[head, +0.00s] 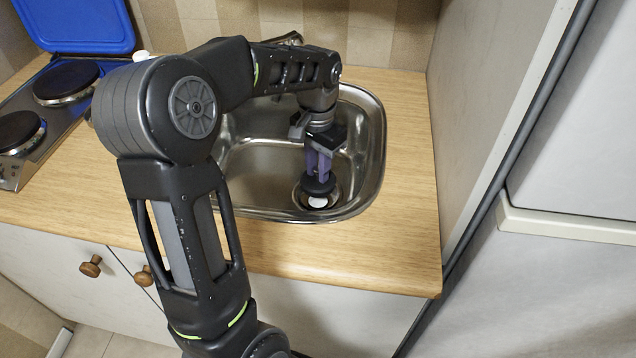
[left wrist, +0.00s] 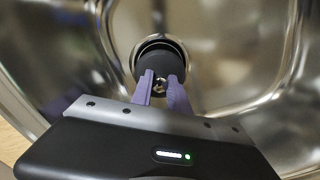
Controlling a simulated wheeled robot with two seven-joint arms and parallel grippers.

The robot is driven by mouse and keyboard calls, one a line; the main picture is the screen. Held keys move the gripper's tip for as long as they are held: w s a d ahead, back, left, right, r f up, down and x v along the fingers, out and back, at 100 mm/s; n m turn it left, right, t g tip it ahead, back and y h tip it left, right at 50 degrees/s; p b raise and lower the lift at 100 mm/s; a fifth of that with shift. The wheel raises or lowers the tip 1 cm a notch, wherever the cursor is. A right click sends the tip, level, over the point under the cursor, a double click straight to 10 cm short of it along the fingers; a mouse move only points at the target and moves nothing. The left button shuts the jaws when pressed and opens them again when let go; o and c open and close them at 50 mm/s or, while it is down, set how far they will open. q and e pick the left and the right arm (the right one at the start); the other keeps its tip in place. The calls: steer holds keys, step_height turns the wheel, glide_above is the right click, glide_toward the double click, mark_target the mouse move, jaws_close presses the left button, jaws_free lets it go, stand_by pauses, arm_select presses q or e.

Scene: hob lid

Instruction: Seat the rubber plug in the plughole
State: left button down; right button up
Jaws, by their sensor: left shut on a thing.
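My left gripper (head: 318,172) reaches down into the steel sink (head: 368,150) and is shut on the dark rubber plug (head: 318,187). In the left wrist view the purple fingers (left wrist: 162,92) close on a small metal piece at the top of the plug (left wrist: 163,60). The plughole (head: 321,203) lies just below the plug, with a pale round part and a ring showing. In the left wrist view the plug covers most of the plughole's ring (left wrist: 150,42). I cannot tell whether the plug touches it. My right gripper is not in view.
A wooden worktop (head: 405,200) surrounds the sink. A hob (head: 62,95) with a raised blue lid (head: 82,25) stands at the left. A tall pale panel (head: 490,90) rises close on the right. The sink walls stand around my gripper.

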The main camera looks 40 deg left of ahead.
mark_target(318, 184)
arm_select(q)
steer(key=shift+f, duration=2.5)
steer(key=shift+f+b, duration=0.2)
steer(key=shift+b, duration=0.1)
steer(key=c, duration=1.3)
jaws_free()
steer(key=shift+r, duration=0.1)
step_height(318, 184, up, 12)
steer(key=shift+r+p, duration=0.15)
steer(key=shift+p, duration=0.5)
